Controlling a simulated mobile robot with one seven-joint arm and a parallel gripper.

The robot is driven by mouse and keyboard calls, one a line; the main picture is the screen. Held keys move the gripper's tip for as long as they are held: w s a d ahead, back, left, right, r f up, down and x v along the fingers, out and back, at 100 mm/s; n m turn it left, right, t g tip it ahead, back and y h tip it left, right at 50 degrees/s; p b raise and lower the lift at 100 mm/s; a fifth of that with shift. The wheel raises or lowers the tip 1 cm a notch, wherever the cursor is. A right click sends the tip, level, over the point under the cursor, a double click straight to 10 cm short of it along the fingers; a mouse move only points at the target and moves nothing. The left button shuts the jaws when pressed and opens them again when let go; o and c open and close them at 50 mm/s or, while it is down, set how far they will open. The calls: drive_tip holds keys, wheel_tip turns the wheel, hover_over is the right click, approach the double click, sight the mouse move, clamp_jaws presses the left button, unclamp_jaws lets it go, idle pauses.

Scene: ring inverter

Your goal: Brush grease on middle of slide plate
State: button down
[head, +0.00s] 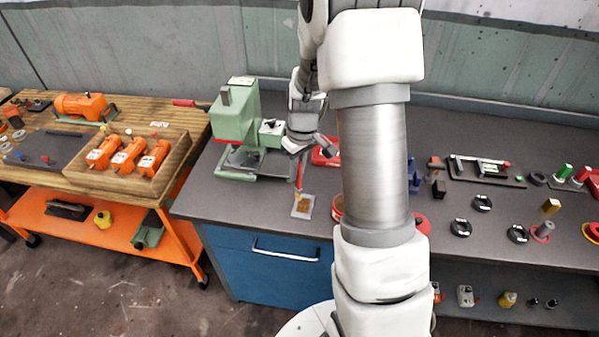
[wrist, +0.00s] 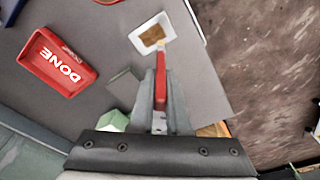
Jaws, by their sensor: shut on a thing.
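My gripper (head: 299,150) is shut on the red handle of a brush (head: 299,174), which points down over the bench. In the wrist view my gripper (wrist: 161,103) holds the red brush (wrist: 161,75) between its fingers. The brush's pale tip is at the near edge of a small white dish (wrist: 142,24) with brown grease (wrist: 152,35); I cannot tell if it touches. The dish also shows in the head view (head: 294,214). A grey square plate (wrist: 124,88) lies left of the brush in the wrist view; I cannot tell if it is the slide plate.
A green machine (head: 232,121) stands left of my gripper. A red tray marked DONE (wrist: 58,62) lies left of the dish in the wrist view. Several rings and small parts (head: 461,228) cover the bench's right side. The bench's front edge is close to the dish.

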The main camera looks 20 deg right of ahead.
drive_tip(key=shift+r+p, duration=0.9)
drive_tip(key=shift+r, duration=0.85)
